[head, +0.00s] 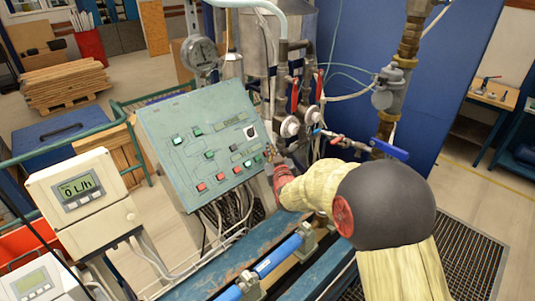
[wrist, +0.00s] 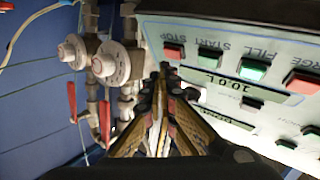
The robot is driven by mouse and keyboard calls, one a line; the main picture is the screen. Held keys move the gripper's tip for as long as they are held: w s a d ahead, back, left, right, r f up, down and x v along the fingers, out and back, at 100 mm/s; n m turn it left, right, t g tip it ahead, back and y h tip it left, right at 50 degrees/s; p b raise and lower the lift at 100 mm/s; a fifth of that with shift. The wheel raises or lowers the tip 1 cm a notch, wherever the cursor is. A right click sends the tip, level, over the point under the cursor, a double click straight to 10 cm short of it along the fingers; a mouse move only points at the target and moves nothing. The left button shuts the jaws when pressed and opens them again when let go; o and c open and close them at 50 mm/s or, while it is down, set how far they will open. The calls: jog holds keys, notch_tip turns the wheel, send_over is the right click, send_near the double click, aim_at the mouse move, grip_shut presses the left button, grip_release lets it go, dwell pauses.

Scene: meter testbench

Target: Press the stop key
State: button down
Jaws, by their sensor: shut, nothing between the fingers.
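The stop key (wrist: 173,51) is the red key at the end of a row on the panel, with an upside-down "STOP" label beside it in the wrist view. My gripper (wrist: 165,72) has its fingers together, and the tips appear just below this key in the wrist view. Whether they touch the panel I cannot tell. In the head view my gripper (head: 269,153) is at the right edge of the sloping green-grey panel (head: 165,122) and seems to cover the stop key. The green start key (wrist: 209,57) is beside the stop key.
More keys sit close by: a green fill key (wrist: 252,71) and a red key (wrist: 302,82). A display (wrist: 240,88) reads 10.0 L. Pipes and white round valve knobs (head: 290,126) stand behind my gripper. A meter (head: 78,192) reading 0 L/h stands at left.

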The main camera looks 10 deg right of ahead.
jog(key=shift+w+a+f+b, duration=0.3)
jog(key=shift+w+f+b, duration=0.25)
jog(key=shift+b, duration=0.6)
dwell(0.9)
jog(key=shift+s, duration=0.1)
jog(key=shift+s+d+r, duration=0.3)
jog(key=shift+s+r, duration=0.15)
jog(key=shift+r, duration=0.1)
dwell(0.4)
jog(key=shift+s+d+r, duration=0.5)
jog(key=shift+s+r, duration=0.3)
jog(key=shift+r, duration=0.05)
jog(key=shift+s+d+r, duration=0.45)
jog(key=shift+s+r, duration=0.35)
jog(key=shift+s+d+r, duration=0.15)
jog(key=shift+s+r, duration=0.15)
jog(key=shift+r, duration=0.05)
dwell(2.9)
